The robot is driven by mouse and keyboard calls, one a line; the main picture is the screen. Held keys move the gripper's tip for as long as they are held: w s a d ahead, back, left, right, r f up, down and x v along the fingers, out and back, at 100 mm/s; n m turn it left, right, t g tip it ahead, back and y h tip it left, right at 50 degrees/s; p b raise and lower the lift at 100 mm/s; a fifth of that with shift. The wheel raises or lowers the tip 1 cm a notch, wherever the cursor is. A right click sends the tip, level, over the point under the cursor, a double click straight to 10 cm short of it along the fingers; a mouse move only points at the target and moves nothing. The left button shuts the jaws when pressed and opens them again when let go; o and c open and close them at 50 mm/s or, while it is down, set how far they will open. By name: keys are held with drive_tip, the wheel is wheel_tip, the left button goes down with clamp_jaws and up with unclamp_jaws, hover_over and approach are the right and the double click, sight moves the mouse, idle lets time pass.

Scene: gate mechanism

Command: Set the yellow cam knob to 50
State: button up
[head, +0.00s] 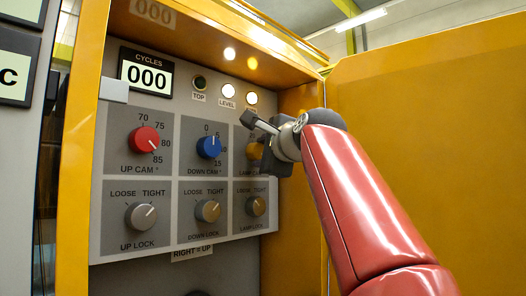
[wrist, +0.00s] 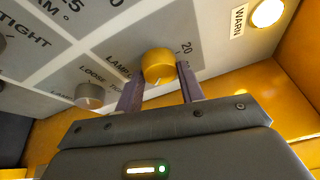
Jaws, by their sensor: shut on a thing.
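The yellow cam knob (wrist: 158,62) is on the panel square marked LAMP CAM. In the wrist view it sits between the two fingers of my gripper (wrist: 160,78), which are shut on its sides. A 20 mark shows beside it, but I cannot tell the knob's setting. In the head view my gripper (head: 268,152) covers most of the yellow knob (head: 253,150) and its scale. The LAMP LOCK knob (head: 256,206) is below it, and also shows in the wrist view (wrist: 90,96).
The red UP CAM knob (head: 144,140) and blue DOWN CAM knob (head: 209,146) are to the left. The UP LOCK (head: 141,216) and DOWN LOCK (head: 208,211) knobs are below them. The cycles display (head: 147,77) reads 000. An open yellow door (head: 430,90) stands at right.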

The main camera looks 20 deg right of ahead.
drive_tip(key=shift+o, duration=0.2)
drive_tip(key=o, duration=1)
drive_tip(key=shift+c, duration=0.2)
drive_tip(key=s+b, duration=0.5)
drive_tip(key=s, duration=0.2)
drive_tip(key=shift+s, duration=0.35)
